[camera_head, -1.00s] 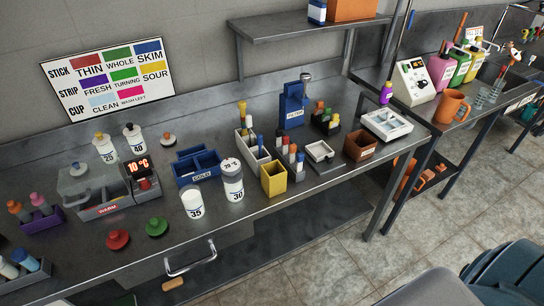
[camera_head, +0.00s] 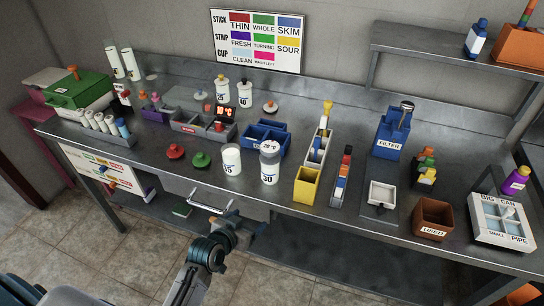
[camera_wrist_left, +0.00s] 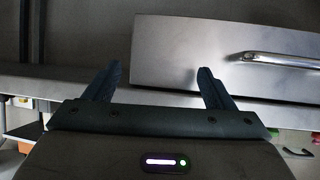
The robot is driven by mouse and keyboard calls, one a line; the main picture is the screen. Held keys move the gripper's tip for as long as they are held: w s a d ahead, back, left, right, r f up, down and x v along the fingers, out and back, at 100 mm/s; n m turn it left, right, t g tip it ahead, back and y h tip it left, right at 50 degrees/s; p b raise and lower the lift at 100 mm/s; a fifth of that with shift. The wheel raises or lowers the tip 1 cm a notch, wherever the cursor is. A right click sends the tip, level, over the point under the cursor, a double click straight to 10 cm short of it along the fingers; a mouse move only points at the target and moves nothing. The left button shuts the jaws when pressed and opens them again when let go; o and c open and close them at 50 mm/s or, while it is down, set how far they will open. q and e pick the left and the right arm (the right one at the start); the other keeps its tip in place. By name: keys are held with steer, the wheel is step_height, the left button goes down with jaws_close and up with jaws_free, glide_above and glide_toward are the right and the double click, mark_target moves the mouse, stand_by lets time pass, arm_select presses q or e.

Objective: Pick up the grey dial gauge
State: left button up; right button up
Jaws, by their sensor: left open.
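I cannot clearly make out a grey dial gauge. A small round grey-rimmed piece (camera_head: 407,106) stands at the top of the blue filter stand (camera_head: 389,140), but it is too small to identify. My left gripper (camera_head: 246,226) is low in front of the bench, near the drawer handle (camera_head: 213,205), well left of the filter stand. It is open and empty. In the left wrist view its two dark fingers (camera_wrist_left: 160,84) are spread, with the metal drawer front (camera_wrist_left: 200,62) and its handle beyond. My right gripper is not in view.
The metal bench (camera_head: 335,228) holds two white jugs (camera_head: 232,160), a blue tray (camera_head: 265,138), a yellow box (camera_head: 307,186), a brown USED box (camera_head: 433,218) and a compartment tray (camera_head: 503,222). A shelf (camera_head: 450,62) overhangs the back right. Tiled floor lies in front.

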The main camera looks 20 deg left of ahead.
mark_target(265, 155)
arm_select(q)
step_height(265, 155, up, 13)
steer(key=w+d+t+h, duration=0.1)
steer(key=w+t, duration=0.1)
steer(key=t, duration=0.1)
steer(key=w+r, duration=0.1)
steer(key=w, duration=0.1)
steer(key=w+d+r+t, duration=0.1)
steer(key=w+r, duration=0.1)
steer(key=w, duration=0.1)
steer(key=w+r+t+p, duration=0.1)
steer(key=w+r, duration=0.1)
steer(key=shift+w+d, duration=0.15)
steer(key=shift+w, duration=0.55)
steer(key=w+p, duration=0.1)
steer(key=w, duration=0.1)
steer(key=w+d+p, duration=0.1)
steer(key=w, duration=0.1)
steer(key=shift+w+r, duration=0.1)
steer(key=shift+w, duration=0.25)
steer(key=shift+w+d+f, duration=0.1)
steer(key=shift+w+f, duration=0.1)
steer(key=shift+w, duration=0.15)
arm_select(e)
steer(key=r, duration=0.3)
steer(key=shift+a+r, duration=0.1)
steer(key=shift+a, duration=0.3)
arm_select(q)
steer(key=shift+s, duration=0.1)
steer(key=shift+c, duration=0.5)
